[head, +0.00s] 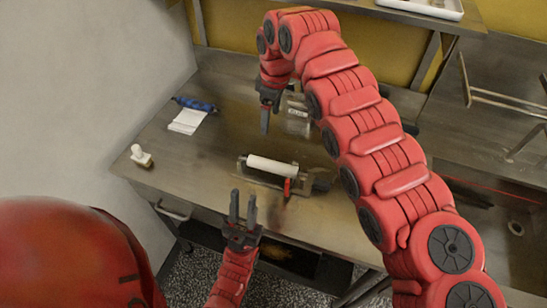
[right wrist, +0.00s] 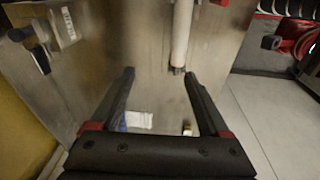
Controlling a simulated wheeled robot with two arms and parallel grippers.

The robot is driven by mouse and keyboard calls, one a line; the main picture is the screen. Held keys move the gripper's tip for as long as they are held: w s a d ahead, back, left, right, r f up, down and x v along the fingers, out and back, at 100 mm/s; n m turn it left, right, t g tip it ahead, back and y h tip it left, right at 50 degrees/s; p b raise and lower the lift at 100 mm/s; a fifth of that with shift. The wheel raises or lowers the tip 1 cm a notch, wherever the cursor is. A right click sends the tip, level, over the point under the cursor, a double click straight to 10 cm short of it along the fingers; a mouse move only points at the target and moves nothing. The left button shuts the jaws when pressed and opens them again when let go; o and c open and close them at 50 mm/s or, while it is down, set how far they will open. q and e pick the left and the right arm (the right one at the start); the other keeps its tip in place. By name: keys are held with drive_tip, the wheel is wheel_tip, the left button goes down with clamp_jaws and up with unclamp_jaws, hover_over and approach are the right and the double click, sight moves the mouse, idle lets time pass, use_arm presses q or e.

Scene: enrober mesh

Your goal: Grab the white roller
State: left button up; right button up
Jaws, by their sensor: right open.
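The white roller (head: 272,167) lies across a low metal holder on the steel table in the head view. It also shows upright at the top of the right wrist view (right wrist: 181,35), beyond the fingertips. My left gripper (head: 243,207) is open and empty, in front of the roller and to its left, fingers apart. My right gripper (head: 268,112) hangs above the table behind the roller, pointing down. In the right wrist view its fingers (right wrist: 158,78) are wide apart with nothing between them.
A blue roll (head: 195,104) and white sheet (head: 186,121) lie at the table's back left. A small white item (head: 141,155) stands near the left edge. A metal object (head: 298,112) sits behind the roller. Table left of the roller is clear.

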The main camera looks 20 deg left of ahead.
drive_tip(key=s+d+r+h, duration=0.1)
drive_tip(key=s+d, duration=0.1)
drive_tip(key=s, duration=0.1)
drive_tip(key=p, duration=0.5)
hover_over(273, 163)
drive_tip(key=shift+n+g, duration=0.3)
drive_tip(key=shift+g, duration=0.1)
drive_tip(key=f, duration=1)
drive_tip(key=shift+w+f, duration=0.15)
drive_tip(key=shift+w, duration=0.05)
drive_tip(key=shift+f, duration=0.55)
drive_tip(key=f, duration=0.1)
drive_tip(key=f+p, duration=0.1)
drive_tip(key=f, duration=0.1)
drive_tip(key=f+p, duration=0.1)
drive_tip(key=shift+s+a+f, duration=0.15)
drive_tip(key=shift+s+a, duration=0.05)
drive_tip(key=shift+s, duration=0.05)
drive_tip(key=shift+w+d+f, duration=0.1)
drive_tip(key=shift+f, duration=0.35)
clamp_jaws()
